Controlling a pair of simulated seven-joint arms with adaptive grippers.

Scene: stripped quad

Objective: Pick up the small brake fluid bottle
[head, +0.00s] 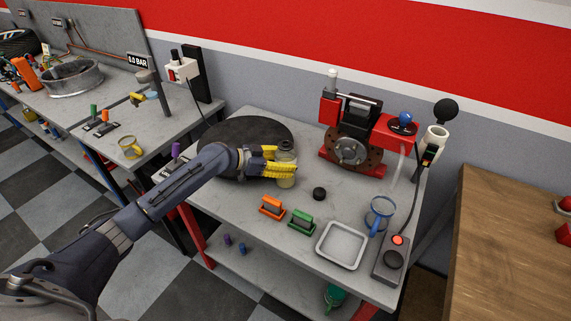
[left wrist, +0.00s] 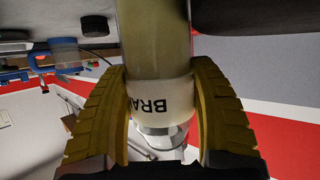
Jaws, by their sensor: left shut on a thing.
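The small brake fluid bottle (head: 286,157) is a clear, yellowish cylinder with a pale label. It stands out between the yellow fingers of my left gripper (head: 279,165), over the workbench near the dark round pad. In the left wrist view, the bottle (left wrist: 160,85) fills the middle, with "BRA" readable upside down on its label. The yellow fingers (left wrist: 162,112) press on both its sides. I cannot tell whether its base touches the bench. My right gripper is in neither view.
On the workbench (head: 330,205) are a dark round pad (head: 235,135), a black cap (head: 319,193), orange (head: 271,207) and green (head: 301,221) blocks, a white tray (head: 341,246) and a blue-rimmed cup (head: 379,215). A red brake fixture (head: 352,140) stands behind, right of the bottle.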

